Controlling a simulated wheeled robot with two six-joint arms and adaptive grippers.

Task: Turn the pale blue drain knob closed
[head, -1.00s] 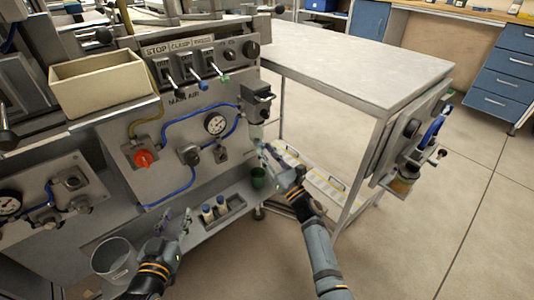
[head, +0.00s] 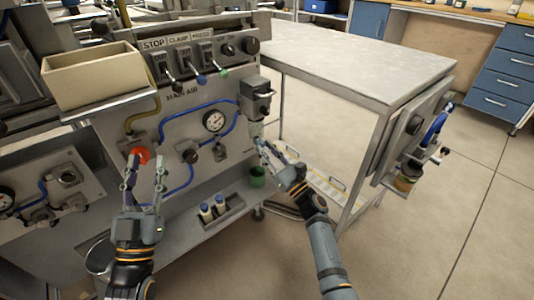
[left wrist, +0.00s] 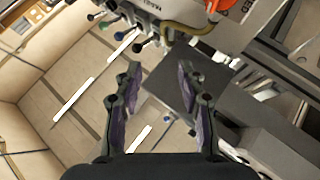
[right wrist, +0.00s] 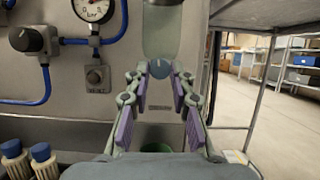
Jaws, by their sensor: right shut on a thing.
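The pale blue drain knob (right wrist: 160,69) is at the bottom of the clear filter bowl (right wrist: 162,32) in the right wrist view. My right gripper (right wrist: 162,76) is shut on the knob, its fingertips at either side of it. In the head view the right gripper (head: 262,146) reaches up to the underside of the bowl (head: 257,129); the knob is too small to make out there. My left gripper (head: 145,178) is open and empty, in front of the panel just below the red knob (head: 141,154). Its spread fingers show in the left wrist view (left wrist: 158,85).
A green cup (head: 258,177) stands under the bowl. White bottles with blue caps (head: 213,208) sit in a holder to its left. A gauge (head: 214,121) and blue hoses are on the panel. The grey table (head: 350,65) stands to the right, with open floor beyond.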

